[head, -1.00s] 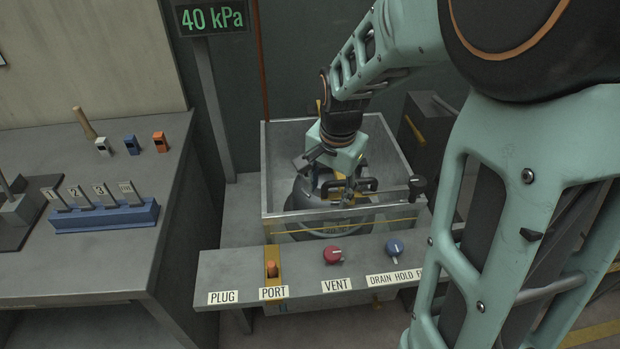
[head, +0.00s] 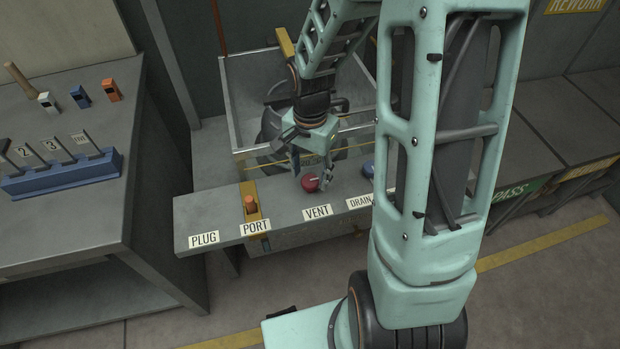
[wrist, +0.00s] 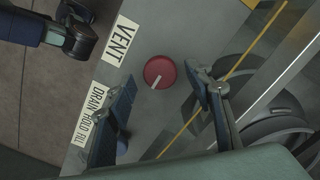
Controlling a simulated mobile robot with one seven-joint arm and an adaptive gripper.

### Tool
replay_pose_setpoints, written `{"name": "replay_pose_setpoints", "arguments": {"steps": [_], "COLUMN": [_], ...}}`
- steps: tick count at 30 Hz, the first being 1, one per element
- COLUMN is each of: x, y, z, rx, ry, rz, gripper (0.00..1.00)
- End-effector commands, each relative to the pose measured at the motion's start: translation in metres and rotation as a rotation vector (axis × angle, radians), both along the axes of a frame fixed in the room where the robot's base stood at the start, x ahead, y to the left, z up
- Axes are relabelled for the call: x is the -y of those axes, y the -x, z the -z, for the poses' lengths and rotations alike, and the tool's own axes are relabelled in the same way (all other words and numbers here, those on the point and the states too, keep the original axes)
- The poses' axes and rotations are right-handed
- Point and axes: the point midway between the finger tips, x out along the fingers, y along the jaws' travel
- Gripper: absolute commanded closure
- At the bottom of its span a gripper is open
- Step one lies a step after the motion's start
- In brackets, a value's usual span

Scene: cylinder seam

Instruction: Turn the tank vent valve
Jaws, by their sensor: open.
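The red vent valve knob (head: 311,182) sits on the grey shelf behind the VENT label (head: 318,211). In the wrist view the red knob (wrist: 159,72) has a pale pointer line and lies ahead of my fingertips, roughly between their lines. My gripper (head: 310,172) is just above the knob in the head view, pointing down. In the wrist view my gripper (wrist: 160,88) is open, its two dark fingers apart with nothing between them. Whether a finger touches the knob cannot be told. The tank (head: 272,135) stands behind in a metal-walled bin, partly hidden by my arm.
A blue knob (head: 368,168) is right of the red one, partly hidden by my arm. An orange plug (head: 250,204) stands at PORT on the left. The bin's front wall (head: 245,160) rises close behind the shelf. The PLUG end of the shelf is clear.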

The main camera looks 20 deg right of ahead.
Motion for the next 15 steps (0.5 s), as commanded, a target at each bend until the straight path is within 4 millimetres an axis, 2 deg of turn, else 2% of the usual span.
{"name": "replay_pose_setpoints", "arguments": {"steps": [1, 6, 15], "x": [0.000, 0.000, 0.000], "y": [0.001, 0.000, 0.000], "z": [0.008, 0.018, 0.018], "rx": [-0.003, 0.000, 0.001], "ry": [0.000, 0.000, 0.000], "rz": [0.001, -0.001, -0.001], "gripper": [0.52, 0.52, 0.54]}}
